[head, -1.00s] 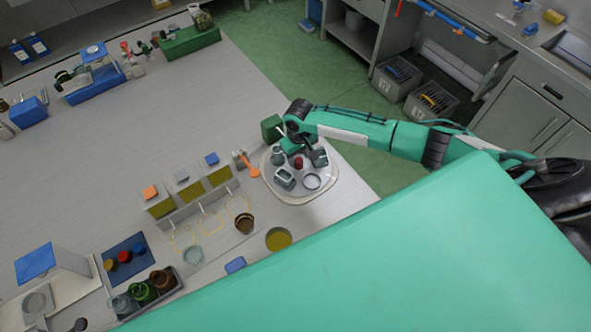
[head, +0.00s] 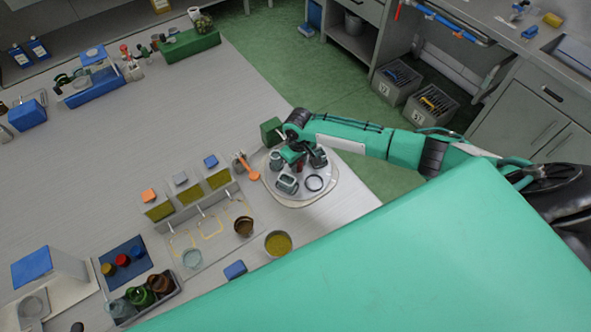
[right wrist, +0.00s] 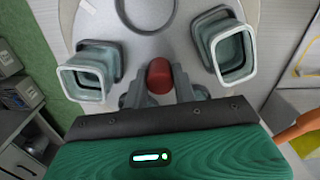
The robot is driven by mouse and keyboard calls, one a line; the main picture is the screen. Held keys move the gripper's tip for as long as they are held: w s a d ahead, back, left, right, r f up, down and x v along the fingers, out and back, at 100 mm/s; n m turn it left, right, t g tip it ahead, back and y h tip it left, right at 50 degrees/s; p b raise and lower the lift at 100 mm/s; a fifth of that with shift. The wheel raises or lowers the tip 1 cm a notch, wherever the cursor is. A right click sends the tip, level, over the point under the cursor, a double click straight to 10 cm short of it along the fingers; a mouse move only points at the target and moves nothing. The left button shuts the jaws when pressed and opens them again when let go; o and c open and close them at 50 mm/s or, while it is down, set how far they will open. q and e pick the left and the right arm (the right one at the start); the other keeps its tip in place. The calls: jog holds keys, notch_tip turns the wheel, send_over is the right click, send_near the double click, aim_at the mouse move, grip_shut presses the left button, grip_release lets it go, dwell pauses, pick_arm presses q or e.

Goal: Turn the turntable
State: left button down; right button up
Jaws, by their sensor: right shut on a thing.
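The turntable (head: 300,192) is a pale round plate near the bench's right corner. Small square glass vessels stand on it, one (head: 287,184) at the front, and a dark ring (head: 314,183) lies beside it. In the right wrist view two vessels stand either side, at left (right wrist: 88,72) and right (right wrist: 228,48). Between them is a red knob (right wrist: 160,76). My right gripper (head: 299,163) is over the plate; its fingers (right wrist: 162,92) are shut on the red knob. In the head view the gripper largely hides the knob. My left gripper is not in view.
An orange-handled tool (head: 250,173) lies close to the turntable's left edge. A green box (head: 271,130) stands behind it, and a bowl of yellowish contents (head: 278,243) in front.

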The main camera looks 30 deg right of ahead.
jog(key=n, duration=0.4)
jog(key=shift+n, duration=0.3)
jog(key=n, duration=0.5)
jog(key=shift+n, duration=0.4)
jog(key=n, duration=0.4)
jog(key=shift+n+b, duration=0.3)
jog(key=shift+b, duration=0.05)
jog(key=n, duration=0.5)
jog(key=shift+b, duration=0.35)
jog(key=o, duration=0.6)
